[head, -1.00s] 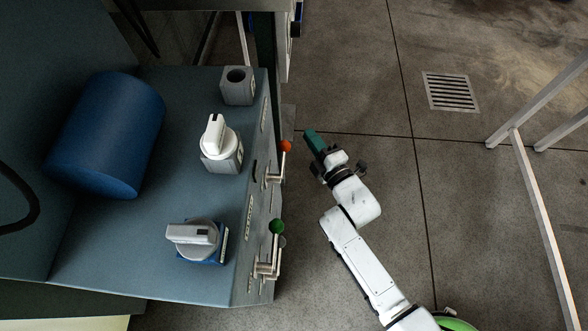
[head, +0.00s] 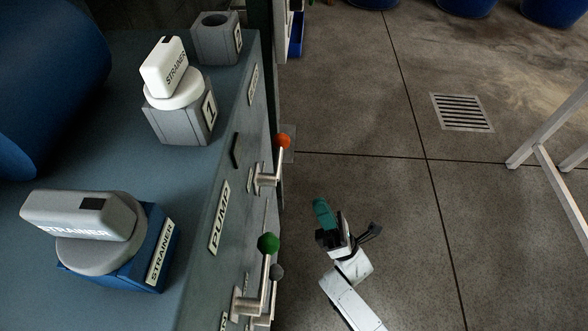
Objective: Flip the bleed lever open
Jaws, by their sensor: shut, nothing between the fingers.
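Several levers stand on the side face of the blue-grey machine in the head view. One has an orange knob (head: 283,141), one a green knob (head: 268,243), and one a grey knob (head: 277,271) partly behind the green one. All their rods point up in the picture. I cannot read which one is the bleed lever. My gripper (head: 322,212) has teal fingers, shut and empty. It is over the floor, to the right of the levers and between the orange and green knobs in height in the picture, touching none.
A PUMP plate (head: 219,218) is on the machine's side. On top are a white-handled strainer unit (head: 173,80), a grey-handled one (head: 95,225), an empty socket block (head: 216,40) and a blue drum (head: 40,85). Open floor lies right, with a white frame (head: 560,180).

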